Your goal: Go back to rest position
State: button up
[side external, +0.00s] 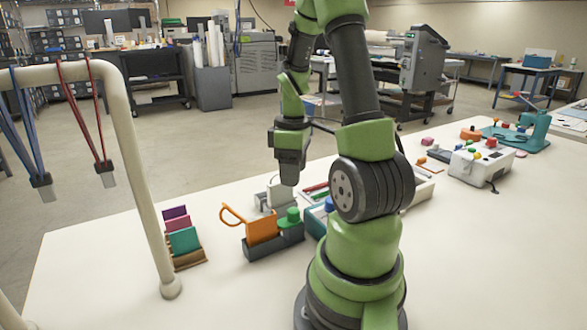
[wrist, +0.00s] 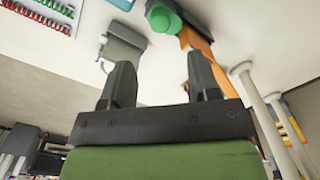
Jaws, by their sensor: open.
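My gripper (side external: 289,176) hangs over the white table, fingers pointing down, above a small grey-and-white device. In the wrist view my gripper (wrist: 160,82) shows two dark fingers spread wide apart with nothing between them. The arm is bent at the elbow, and its near links hide part of the table in the side view.
A pale rail (side external: 127,130) with hanging lanyards stands left. A white button box (side external: 481,163) and teal press (side external: 535,130) stand right. The front left tabletop is bare.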

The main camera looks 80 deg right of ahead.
dwell(0.4)
jog(key=w+a+r+m+t+h, duration=0.1)
jog(key=w+a+r+m+t, duration=0.3)
jog(key=a+r, duration=0.65)
jog(key=s+a+r+t+y, duration=0.1)
jog(key=a+r, duration=0.1)
jog(key=a, duration=0.4)
jog(key=s+a+r+t+y, duration=0.2)
jog(key=a, duration=0.4)
jog(key=shift+s+a+r, duration=0.15)
jog(key=shift+s+r, duration=0.15)
jog(key=shift+r, duration=0.05)
